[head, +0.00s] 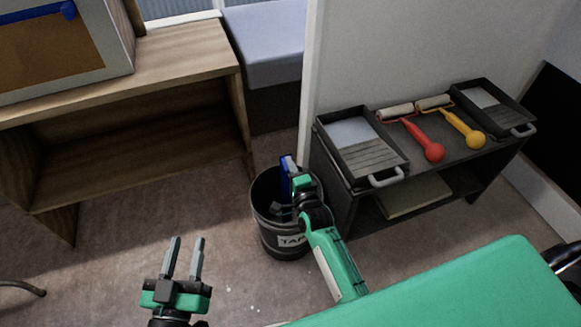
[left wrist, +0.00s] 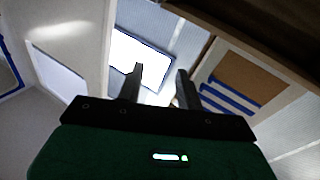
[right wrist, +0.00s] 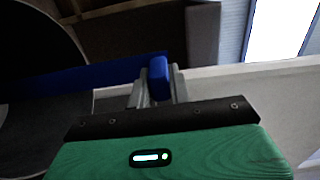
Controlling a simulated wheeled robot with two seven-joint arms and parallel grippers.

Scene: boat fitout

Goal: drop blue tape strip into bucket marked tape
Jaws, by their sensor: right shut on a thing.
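The black bucket (head: 268,232) with a pale label reading "TAP", partly covered, stands on the floor left of the black shelf unit. My right gripper (head: 290,170) is shut on a blue tape strip (head: 284,184) over the bucket's opening. In the right wrist view the strip (right wrist: 95,74) runs left from the fingers (right wrist: 158,85), across the dark bucket (right wrist: 22,140). Some grey pieces show inside the bucket; my right arm hides part of it. My left gripper (head: 186,243) is open and empty above the floor, left of the bucket.
The black shelf unit (head: 350,205) holds two paint trays (head: 362,148) and red and yellow rollers (head: 433,152). A wooden bench (head: 170,65) stands at left. A brown panel (head: 45,50) with blue tape is at upper left. A green surface (head: 470,290) fills the lower right.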

